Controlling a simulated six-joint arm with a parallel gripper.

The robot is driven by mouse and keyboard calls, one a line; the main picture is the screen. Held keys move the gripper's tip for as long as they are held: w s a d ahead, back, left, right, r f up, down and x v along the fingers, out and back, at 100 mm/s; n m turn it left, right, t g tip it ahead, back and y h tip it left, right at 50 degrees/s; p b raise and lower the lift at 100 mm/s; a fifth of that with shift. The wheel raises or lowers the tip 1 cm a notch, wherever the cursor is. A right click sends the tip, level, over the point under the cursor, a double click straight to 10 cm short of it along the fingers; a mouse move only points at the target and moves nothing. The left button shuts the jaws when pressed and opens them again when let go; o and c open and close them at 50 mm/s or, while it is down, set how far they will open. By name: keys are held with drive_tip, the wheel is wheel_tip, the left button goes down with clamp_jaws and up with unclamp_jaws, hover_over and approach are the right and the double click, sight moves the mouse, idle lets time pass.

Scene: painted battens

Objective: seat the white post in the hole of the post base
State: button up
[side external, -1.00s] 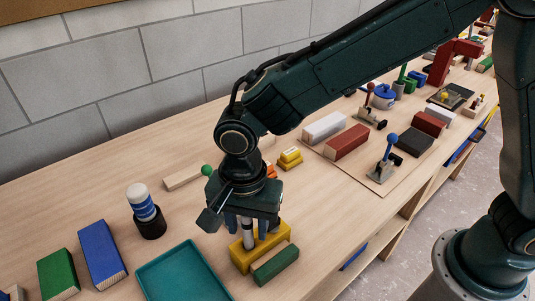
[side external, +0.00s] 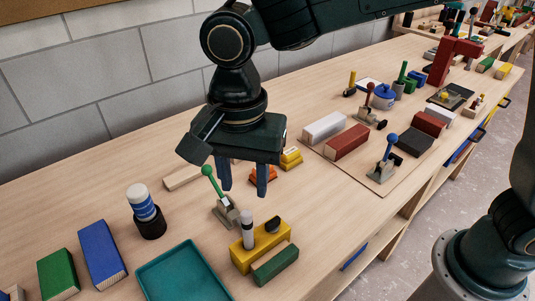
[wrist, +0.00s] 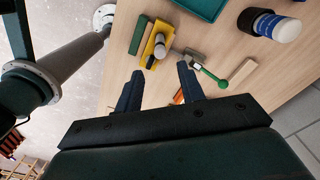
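The post base is a yellow block (side external: 270,241) on the bench; it also shows in the wrist view (wrist: 150,47). The white post (side external: 248,231), with grey bands, stands upright at the block's left end, its lower end appearing to be in the block. It also shows in the wrist view (wrist: 160,43). How deep it sits cannot be told. A dark round part shows on the block's right half. My gripper (side external: 243,187) is open and empty, above and behind the post and apart from it; its two fingers also show in the wrist view (wrist: 160,75).
A green batten (side external: 275,264) lies close along the block's front. A green-knobbed lever (side external: 222,205) stands behind it. A teal tray (side external: 182,270), a dark cup with a blue-and-white cylinder (side external: 146,208) and blue batten (side external: 101,254) are left. Battens and levers stand right.

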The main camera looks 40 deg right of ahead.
drive_tip(key=shift+d, duration=0.1)
idle(0.5)
drive_tip(key=s+d+r+n+t+y, duration=0.1)
drive_tip(key=s+d+r+n, duration=0.15)
drive_tip(key=d, duration=0.65)
drive_tip(key=s+d+r+n+t, duration=0.15)
drive_tip(key=d+r, duration=0.25)
drive_tip(key=d, duration=0.4)
drive_tip(key=s+d+f+n+t+h, duration=0.1)
drive_tip(key=s+d+n+t, duration=0.2)
drive_tip(key=s+d+n, duration=0.3)
drive_tip(key=s+d, duration=0.4)
drive_tip(key=d, duration=0.2)
drive_tip(key=shift+s+d+f, duration=0.2)
drive_tip(key=shift+d+f, duration=0.05)
drive_tip(key=shift+f, duration=0.05)
